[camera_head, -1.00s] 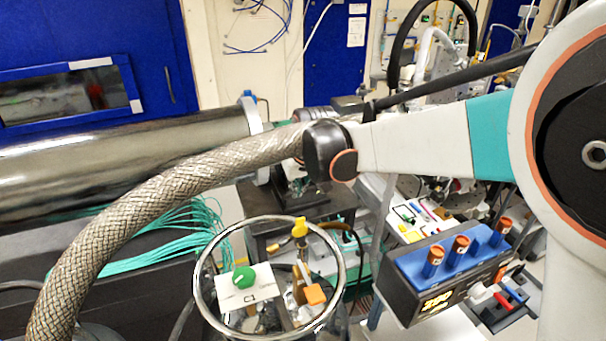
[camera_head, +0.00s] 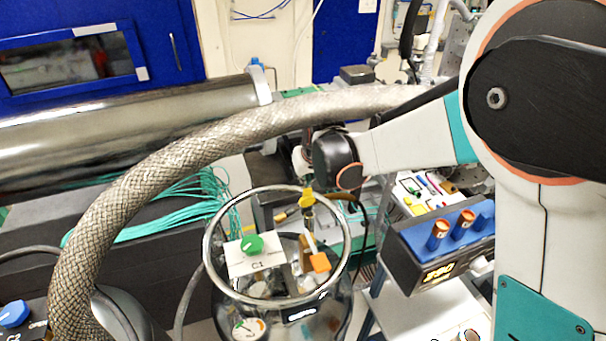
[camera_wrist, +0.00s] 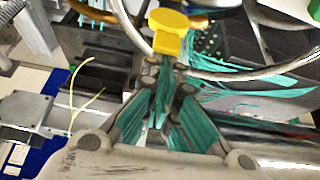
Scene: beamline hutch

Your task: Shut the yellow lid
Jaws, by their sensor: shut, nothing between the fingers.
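A yellow piece (camera_head: 307,200), which I take to be the lid, shows at the far rim of the round glass vessel (camera_head: 208,262) in the head view. In the wrist view the yellow piece (camera_wrist: 170,32) has a rounded top and a blocky lower part, just beyond my fingertips. My gripper (camera_wrist: 163,68) is shut and empty, its tips close to the lid's lower part. I cannot tell whether they touch. In the head view my wrist is beside the vessel, and the fingers are mostly hidden. How far the lid stands open is not clear.
Inside the vessel are a white C1 box (camera_head: 258,264) with a green knob and an orange block (camera_head: 320,262). A thick braided hose (camera_head: 150,180) arches across. A blue rack (camera_head: 440,247) with orange-capped vials stands right. Teal cables (camera_head: 180,200) lie left.

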